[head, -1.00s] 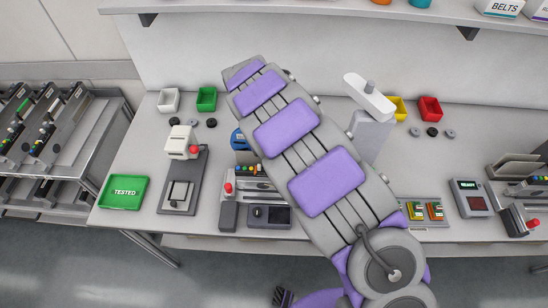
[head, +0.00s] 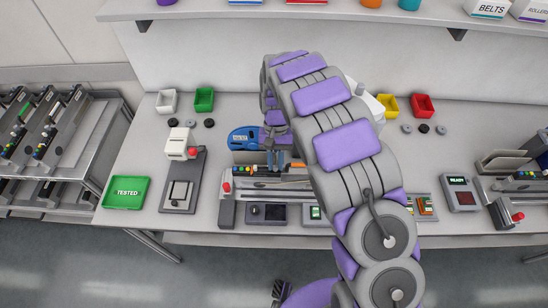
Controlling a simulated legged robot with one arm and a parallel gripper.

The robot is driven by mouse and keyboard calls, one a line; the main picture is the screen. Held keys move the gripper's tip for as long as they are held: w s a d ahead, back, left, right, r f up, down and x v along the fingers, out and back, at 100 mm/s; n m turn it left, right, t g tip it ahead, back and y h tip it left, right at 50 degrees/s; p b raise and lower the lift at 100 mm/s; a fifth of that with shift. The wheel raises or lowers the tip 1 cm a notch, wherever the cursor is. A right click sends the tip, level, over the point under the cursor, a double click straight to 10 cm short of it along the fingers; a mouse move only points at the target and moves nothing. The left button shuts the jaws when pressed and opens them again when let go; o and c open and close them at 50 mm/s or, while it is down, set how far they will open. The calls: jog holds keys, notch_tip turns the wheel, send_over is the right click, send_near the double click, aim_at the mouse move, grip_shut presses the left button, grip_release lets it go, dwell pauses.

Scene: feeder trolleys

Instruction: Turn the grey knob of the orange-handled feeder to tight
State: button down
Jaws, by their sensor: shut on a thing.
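The feeder (head: 245,171) lies in a bench fixture at the middle of the table, with a blue reel (head: 241,138) at its back left and a row of coloured buttons on it. A small strip of its orange handle (head: 298,164) shows beside my arm. My gripper (head: 275,168) points down at the feeder, just left of the orange strip. It is shut on what seems to be the grey knob, which the fingers hide. My arm covers the feeder's right part.
A grey press-like device (head: 181,185) and a green TESTED tray (head: 126,192) stand to the left. A display box (head: 463,195) and another feeder (head: 525,185) stand at the right. Small bins line the back. A trolley (head: 60,150) stands far left.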

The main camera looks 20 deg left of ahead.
jog(key=shift+r+m+y+p, duration=0.1)
jog(key=shift+m+y+p, duration=0.7)
jog(key=shift+m, duration=1.2)
jog(key=c, duration=1.3)
grip_release()
jog(key=shift+c, duration=0.2)
jog(key=o, duration=0.3)
jog(key=shift+s+a, duration=0.1)
jog(key=shift+a, duration=0.1)
jog(key=shift+o, duration=0.2)
jog(key=shift+d, duration=0.2)
